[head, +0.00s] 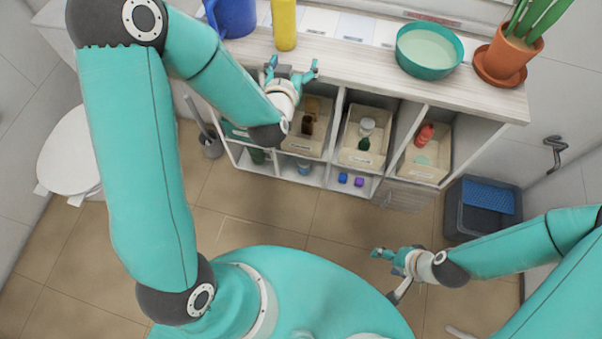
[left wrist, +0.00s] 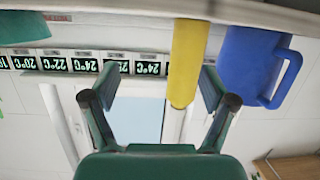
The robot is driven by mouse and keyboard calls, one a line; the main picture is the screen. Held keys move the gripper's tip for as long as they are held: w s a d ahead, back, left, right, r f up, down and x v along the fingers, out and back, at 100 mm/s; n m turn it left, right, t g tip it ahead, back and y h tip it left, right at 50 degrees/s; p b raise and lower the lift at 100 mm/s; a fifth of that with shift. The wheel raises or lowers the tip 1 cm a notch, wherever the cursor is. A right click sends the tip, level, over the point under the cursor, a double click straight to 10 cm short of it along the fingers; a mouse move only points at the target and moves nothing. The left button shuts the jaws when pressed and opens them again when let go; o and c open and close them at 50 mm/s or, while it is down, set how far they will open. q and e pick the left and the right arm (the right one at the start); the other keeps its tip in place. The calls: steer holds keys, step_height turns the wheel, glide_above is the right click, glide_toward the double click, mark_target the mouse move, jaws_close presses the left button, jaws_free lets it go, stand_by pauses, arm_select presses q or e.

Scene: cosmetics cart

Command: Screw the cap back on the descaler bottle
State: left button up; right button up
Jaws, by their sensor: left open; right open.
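No thing in view can be told for sure as the descaler bottle, and no loose cap can be made out. A plain yellow upright container (head: 284,26) stands on the counter (head: 375,66) at the back. It also shows upside down in the left wrist view (left wrist: 187,60), where no separate cap is seen on its free end. My left gripper (head: 292,68) is open and empty over the counter's front edge, in front of the yellow container and apart from it. It also shows in the left wrist view (left wrist: 158,78). My right gripper (head: 388,268) is open and empty, low above the floor.
A blue jug (head: 233,16) stands left of the yellow container. A teal bowl (head: 428,50) and a potted plant (head: 510,52) stand on the right. Bins (head: 363,136) with small bottles fill the shelf below. A dark bin (head: 482,208) stands at the right.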

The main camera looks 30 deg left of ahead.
arm_select(q)
steer(key=s+d+f+m+g+h, duration=0.1)
steer(key=s+d+f+g+h, duration=0.1)
steer(key=f, duration=0.4)
steer(key=s+d+f+g+h, duration=0.1)
steer(key=s+d+f+g, duration=0.15)
steer(key=f, duration=0.35)
steer(key=s+d+f+g+h, duration=0.2)
steer(key=s+d+f+g, duration=0.2)
steer(key=s+f, duration=0.3)
steer(key=s+d+f+g+h, duration=0.2)
steer(key=s+d+f+g, duration=0.3)
steer(key=s, duration=0.8)
step_height(320, 180, down, 3)
steer(key=shift+s+d+f+m+h, duration=0.1)
steer(key=shift+s+d+m+h, duration=0.05)
steer(key=shift+d+m+h, duration=0.2)
